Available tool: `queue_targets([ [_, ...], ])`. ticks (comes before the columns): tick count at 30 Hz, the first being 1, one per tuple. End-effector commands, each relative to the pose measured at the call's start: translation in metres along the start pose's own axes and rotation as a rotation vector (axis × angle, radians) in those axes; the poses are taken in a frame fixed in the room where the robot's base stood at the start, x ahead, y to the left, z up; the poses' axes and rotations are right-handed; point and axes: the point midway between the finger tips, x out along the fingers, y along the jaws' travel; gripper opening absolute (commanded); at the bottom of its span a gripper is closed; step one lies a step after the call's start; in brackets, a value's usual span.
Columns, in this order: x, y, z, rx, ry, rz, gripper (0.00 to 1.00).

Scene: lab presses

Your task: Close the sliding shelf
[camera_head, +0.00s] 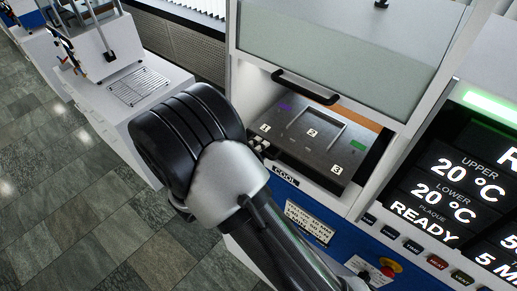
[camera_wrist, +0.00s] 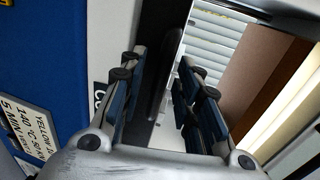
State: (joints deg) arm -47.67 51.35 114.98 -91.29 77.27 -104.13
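The sliding shelf (camera_head: 312,140) is a dark grey plate marked 1, 2 and 3 with a square frame on it, in the opening of the white press in the head view. How far out it sits I cannot tell. My gripper is mostly hidden behind my own arm there, near the shelf's left front edge by the COOL label. In the wrist view my gripper (camera_wrist: 163,90) is open, its two padded fingers apart. A dark edge and a shiny, mirror-like surface show between and beyond the fingers. Whether they touch anything I cannot tell.
A glass guard (camera_head: 345,50) with a black handle (camera_head: 305,87) is raised above the shelf. A blue front panel with a yellow-red knob (camera_head: 390,265) lies below. A lit display (camera_head: 450,190) stands right. Another white machine (camera_head: 130,95) is at left, beside open tiled floor (camera_head: 60,200).

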Motion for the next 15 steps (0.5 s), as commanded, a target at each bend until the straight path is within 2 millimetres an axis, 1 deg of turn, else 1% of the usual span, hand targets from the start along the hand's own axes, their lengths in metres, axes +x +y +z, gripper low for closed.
queue_targets([
  [1,0.0046,0.0002,-0.0002,0.0,0.0,0.0,0.3],
  [4,0.0097,0.0003,-0.0004,0.0,0.001,0.0,0.3],
  [12,0.011,0.0001,0.0001,-0.001,-0.001,0.0,0.3],
  [13,0.011,0.0001,0.0,-0.001,-0.001,0.0,0.3],
  [15,0.0109,0.0001,0.0001,-0.001,-0.001,0.0,0.25],
])
